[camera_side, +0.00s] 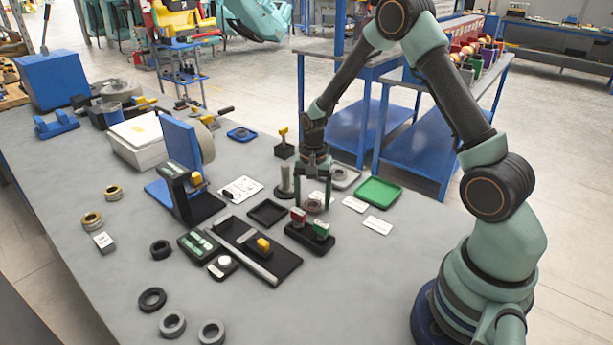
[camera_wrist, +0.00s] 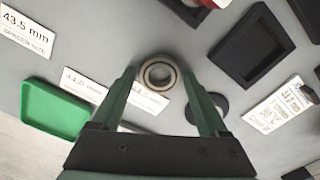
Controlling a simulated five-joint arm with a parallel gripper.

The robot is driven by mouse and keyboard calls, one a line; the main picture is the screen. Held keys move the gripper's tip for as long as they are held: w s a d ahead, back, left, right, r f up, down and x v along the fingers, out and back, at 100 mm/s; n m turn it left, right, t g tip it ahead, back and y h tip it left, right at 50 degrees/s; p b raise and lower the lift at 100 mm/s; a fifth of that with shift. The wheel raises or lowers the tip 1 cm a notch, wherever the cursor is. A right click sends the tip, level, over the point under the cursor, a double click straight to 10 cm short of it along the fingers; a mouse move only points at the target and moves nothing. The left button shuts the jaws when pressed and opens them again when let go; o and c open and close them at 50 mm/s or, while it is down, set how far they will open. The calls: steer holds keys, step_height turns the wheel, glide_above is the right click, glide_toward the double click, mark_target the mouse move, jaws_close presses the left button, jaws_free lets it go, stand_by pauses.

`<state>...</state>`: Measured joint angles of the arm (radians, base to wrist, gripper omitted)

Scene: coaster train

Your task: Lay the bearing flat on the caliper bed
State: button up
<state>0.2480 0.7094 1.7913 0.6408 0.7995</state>
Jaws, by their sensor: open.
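A ring-shaped steel bearing (camera_side: 313,206) lies flat on the bench below my gripper (camera_side: 313,203). In the wrist view the bearing (camera_wrist: 158,74) shows between and slightly beyond the two fingertips of my gripper (camera_wrist: 159,75). The jaws are open, one on each side of it, with a gap to each. I cannot tell how far the tips are above the bench. A long black base with a steel bar and a yellow block (camera_side: 262,244), which looks like the caliper bed (camera_side: 284,263), lies left of my gripper and nearer the camera.
A black square tray (camera_side: 267,212) lies to the left, and a green tray (camera_side: 378,191) to the right. A grey post (camera_side: 286,181) stands close by. Label cards (camera_side: 377,225) lie flat.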

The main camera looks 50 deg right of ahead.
steer(key=c, duration=1.1)
steer(key=shift+r, duration=2.25)
steer(key=shift+a, duration=0.1)
steer(key=w+a+n, duration=0.1)
steer(key=a+n, duration=0.1)
steer(key=w+a+n, duration=0.2)
steer(key=a, duration=0.1)
steer(key=w+a+n, duration=0.1)
steer(key=a, duration=0.2)
steer(key=shift+w+a+r+n, duration=0.15)
steer(key=shift+w+r+n, duration=0.2)
steer(key=shift+n, duration=0.05)
steer(key=a+n, duration=0.2)
steer(key=a, duration=0.1)
steer(key=w+a+n, duration=0.1)
steer(key=a+n, duration=0.1)
steer(key=a, duration=0.1)
steer(key=w+a+n, duration=0.1)
steer(key=a+n, duration=0.1)
steer(key=a, duration=0.2)
steer(key=shift+w+r, duration=0.25)
steer(key=shift+r, duration=0.15)
